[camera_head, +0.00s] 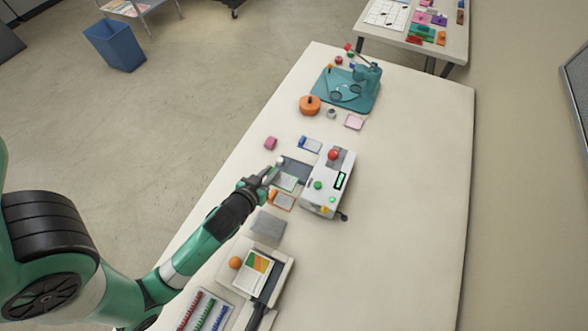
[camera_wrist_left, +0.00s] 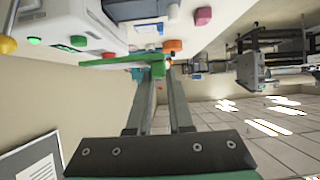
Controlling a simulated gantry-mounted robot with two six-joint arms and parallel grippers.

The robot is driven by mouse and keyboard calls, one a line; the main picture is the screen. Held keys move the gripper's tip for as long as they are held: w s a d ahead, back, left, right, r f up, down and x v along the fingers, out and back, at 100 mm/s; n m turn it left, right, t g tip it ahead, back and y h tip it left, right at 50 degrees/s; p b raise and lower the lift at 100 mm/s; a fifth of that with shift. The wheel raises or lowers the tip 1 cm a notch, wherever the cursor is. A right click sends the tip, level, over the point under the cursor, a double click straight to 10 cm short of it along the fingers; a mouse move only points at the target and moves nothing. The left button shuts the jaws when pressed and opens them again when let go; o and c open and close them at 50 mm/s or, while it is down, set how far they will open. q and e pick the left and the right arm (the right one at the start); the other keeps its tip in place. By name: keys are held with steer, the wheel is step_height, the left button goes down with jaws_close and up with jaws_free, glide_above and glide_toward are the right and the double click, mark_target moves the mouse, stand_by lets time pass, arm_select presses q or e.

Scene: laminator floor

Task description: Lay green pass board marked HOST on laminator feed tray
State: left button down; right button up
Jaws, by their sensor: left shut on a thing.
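The green pass board (camera_head: 286,182) is in my left gripper (camera_head: 268,178), beside the laminator's left side. In the left wrist view the green board (camera_wrist_left: 108,62) shows nearly edge-on between the fingertips of my left gripper (camera_wrist_left: 158,70). Its HOST marking is too small to read. The white laminator (camera_head: 327,182) has a red knob and green buttons. Its dark grey feed tray (camera_head: 296,167) reaches out to the left, partly covered by the board and gripper in the head view. I cannot tell whether the board touches the tray. My right gripper is not in view.
A blue-edged board (camera_head: 310,145) and an orange-edged board (camera_head: 282,201) lie on either side of the tray. A pink block (camera_head: 271,143) and grey pad (camera_head: 268,226) are near. A teal machine (camera_head: 345,90) stands farther back. The table's right side (camera_head: 415,190) is clear.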

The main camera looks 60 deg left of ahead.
arm_select(q)
steer(key=b, duration=0.2)
glide_above(291, 169)
steer(key=s+d, duration=0.2)
steer(key=s, duration=0.2)
step_height(291, 169, down, 4)
steer(key=w+f, duration=0.1)
steer(key=f, duration=0.1)
steer(key=w+a+f+b, duration=0.1)
steer(key=shift+w+a+f, duration=0.2)
steer(key=shift+w+f, duration=0.2)
steer(key=shift+w+a+f, duration=0.15)
steer(key=shift+w+f, duration=0.15)
steer(key=shift+w+a+f+b, duration=0.15)
steer(key=shift+f+b, duration=0.2)
steer(key=shift+b, duration=0.05)
step_height(291, 169, down, 3)
steer(key=shift+f+b, duration=0.1)
steer(key=shift+b, duration=0.5)
